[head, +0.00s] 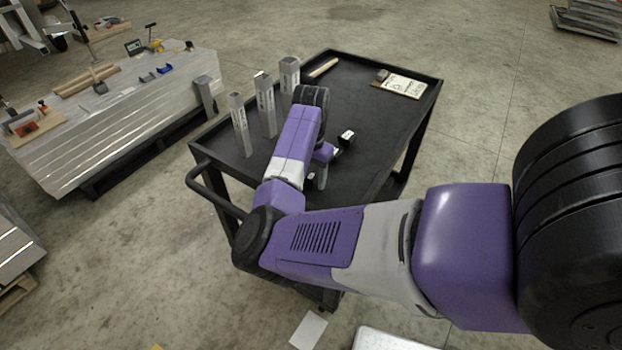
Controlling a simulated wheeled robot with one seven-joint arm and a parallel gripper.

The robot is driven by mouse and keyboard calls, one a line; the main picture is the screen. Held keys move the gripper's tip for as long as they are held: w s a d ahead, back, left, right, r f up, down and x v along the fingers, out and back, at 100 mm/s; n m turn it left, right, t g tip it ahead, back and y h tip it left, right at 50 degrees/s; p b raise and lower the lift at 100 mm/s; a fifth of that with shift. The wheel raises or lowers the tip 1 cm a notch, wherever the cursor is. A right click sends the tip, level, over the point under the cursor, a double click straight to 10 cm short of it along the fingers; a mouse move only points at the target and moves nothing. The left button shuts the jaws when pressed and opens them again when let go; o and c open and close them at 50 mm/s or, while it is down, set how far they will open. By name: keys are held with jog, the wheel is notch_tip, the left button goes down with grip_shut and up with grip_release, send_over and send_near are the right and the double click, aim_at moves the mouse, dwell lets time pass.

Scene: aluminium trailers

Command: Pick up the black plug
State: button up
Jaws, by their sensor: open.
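A small black block with a white face, which looks like the black plug (347,137), lies on the black cart top (385,125), just right of my wrist. My gripper (336,153) is at the end of my purple arm, low over the cart and close to the near left side of the plug. It is open and apart from the plug as far as I can see. My wrist hides most of the jaws, so their exact gap and height over the cart do not show.
Several upright metal profiles (265,106) stand on the cart's left side, close to my forearm. A clipboard (402,86) and a wooden strip (323,68) lie at the cart's far end. The cart has a raised rim. Its right middle is clear. A metal stack (120,120) with tools stands left.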

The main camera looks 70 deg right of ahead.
grip_shut()
jog(key=shift+r, duration=0.1)
dwell(0.3)
